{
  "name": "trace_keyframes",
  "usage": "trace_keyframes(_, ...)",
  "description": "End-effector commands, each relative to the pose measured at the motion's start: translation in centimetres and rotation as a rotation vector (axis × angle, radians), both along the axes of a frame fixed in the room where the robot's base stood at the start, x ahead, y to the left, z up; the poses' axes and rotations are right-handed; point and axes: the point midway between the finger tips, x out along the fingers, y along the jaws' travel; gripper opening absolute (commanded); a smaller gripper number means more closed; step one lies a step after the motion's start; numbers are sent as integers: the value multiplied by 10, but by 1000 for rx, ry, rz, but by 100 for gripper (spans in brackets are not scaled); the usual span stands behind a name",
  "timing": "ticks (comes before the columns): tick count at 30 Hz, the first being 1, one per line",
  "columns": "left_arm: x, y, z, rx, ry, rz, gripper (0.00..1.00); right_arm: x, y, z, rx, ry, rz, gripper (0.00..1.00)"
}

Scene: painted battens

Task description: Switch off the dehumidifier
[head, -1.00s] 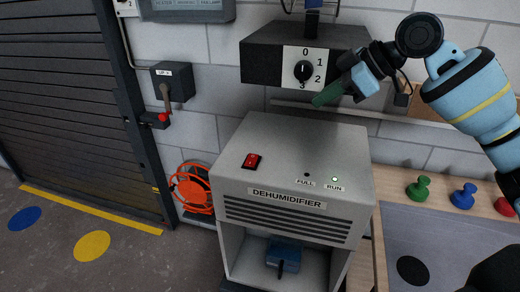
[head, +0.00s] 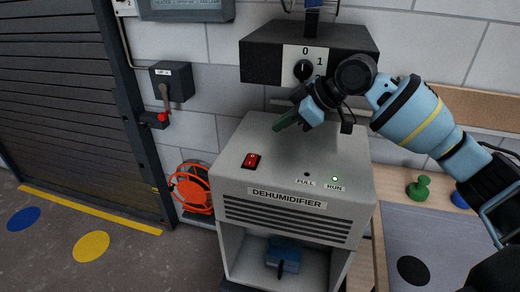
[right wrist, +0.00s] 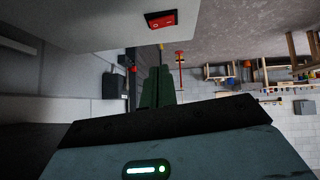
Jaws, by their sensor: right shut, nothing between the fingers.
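The grey dehumidifier (head: 300,150) stands against the wall in the head view. Its red rocker switch (head: 251,161) is on the left of the top face, and it also shows in the right wrist view (right wrist: 161,20). My right gripper (head: 277,127) has green fingers and is shut and empty. It is above the rear of the top face, up and right of the switch, apart from it. In the right wrist view its fingertips (right wrist: 158,72) appear below the switch. My left gripper is not in view.
A dark box with a rotary knob (head: 304,70) hangs on the wall behind my right gripper. A lever box (head: 171,82) and orange cable reel (head: 193,188) are to the left. A bench with a green knob (head: 419,187) is at the right. A blue container (head: 283,256) sits inside the dehumidifier.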

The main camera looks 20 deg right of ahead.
Motion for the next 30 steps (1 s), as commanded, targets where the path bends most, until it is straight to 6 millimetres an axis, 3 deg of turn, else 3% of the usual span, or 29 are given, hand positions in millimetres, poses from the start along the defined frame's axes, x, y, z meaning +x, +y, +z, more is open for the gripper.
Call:
trace_keyframes(13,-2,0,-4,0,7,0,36,39,45,-59,0,2,0,0)
trace_keyframes(21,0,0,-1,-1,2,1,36,42,41,-91,0,1,-1,0)
trace_keyframes(30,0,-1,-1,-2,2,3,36,43,41,-97,0,-1,-1,0)
